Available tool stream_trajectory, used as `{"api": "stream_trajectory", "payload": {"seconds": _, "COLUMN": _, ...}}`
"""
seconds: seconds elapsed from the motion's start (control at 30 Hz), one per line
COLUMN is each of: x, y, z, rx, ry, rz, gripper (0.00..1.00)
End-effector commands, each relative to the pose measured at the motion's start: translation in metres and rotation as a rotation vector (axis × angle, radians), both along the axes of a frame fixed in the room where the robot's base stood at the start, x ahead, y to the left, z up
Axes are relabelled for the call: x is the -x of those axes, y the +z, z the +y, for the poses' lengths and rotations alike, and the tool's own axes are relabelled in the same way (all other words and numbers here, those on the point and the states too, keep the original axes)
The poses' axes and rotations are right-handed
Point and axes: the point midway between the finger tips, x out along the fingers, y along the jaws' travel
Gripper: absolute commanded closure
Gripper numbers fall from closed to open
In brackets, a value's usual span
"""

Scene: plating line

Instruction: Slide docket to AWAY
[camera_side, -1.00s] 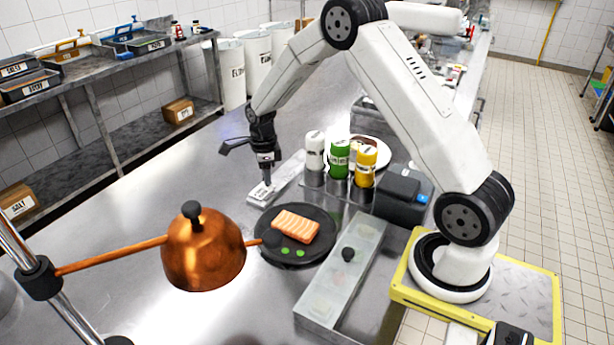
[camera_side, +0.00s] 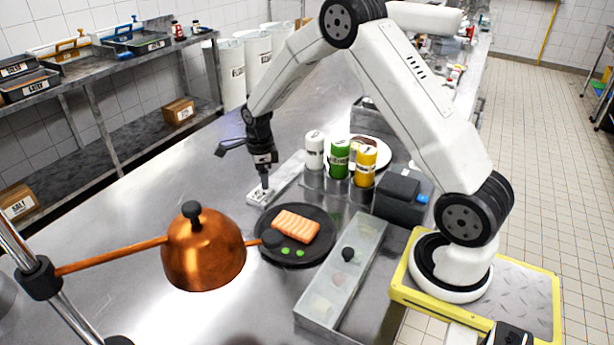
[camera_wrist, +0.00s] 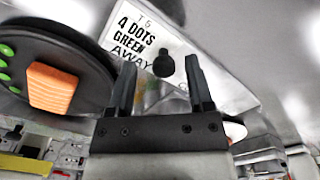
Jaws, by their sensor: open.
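The docket (camera_wrist: 145,38) is a white card on a metal rail (camera_side: 288,178). In the wrist view it reads "T 5", "4 DOTS GREEN", with "AWAY" (camera_wrist: 130,55) printed below. I cannot tell whether that word is on the card or the rail. A black round knob (camera_wrist: 163,66) stands at the card's edge. My gripper (camera_wrist: 163,85) is open, with the knob showing between its two fingers; contact cannot be told. In the side view my gripper (camera_side: 265,187) points down at the rail's near end, hiding part of the docket (camera_side: 258,197).
A dark plate (camera_side: 298,258) with salmon (camera_side: 296,226) and green dots lies beside the rail. White, green (camera_side: 339,158) and yellow bottles stand right of it. A copper lamp (camera_side: 203,250) hangs in front. A lidded tray (camera_side: 345,270) is at the right. The steel counter left is clear.

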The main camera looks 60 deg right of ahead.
Motion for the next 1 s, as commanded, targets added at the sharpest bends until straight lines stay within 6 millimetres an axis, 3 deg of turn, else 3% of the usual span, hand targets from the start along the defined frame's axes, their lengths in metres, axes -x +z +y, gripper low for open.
{"api": "stream_trajectory", "payload": {"seconds": 0.6, "x": -0.001, "y": 0.067, "z": 0.001, "rx": 0.0, "ry": 0.0, "rz": -0.003, "gripper": 0.33}}
{"api": "stream_trajectory", "payload": {"seconds": 1.0, "x": 0.0, "y": 0.076, "z": 0.001, "rx": -0.001, "ry": 0.0, "rz": 0.0, "gripper": 0.33}}
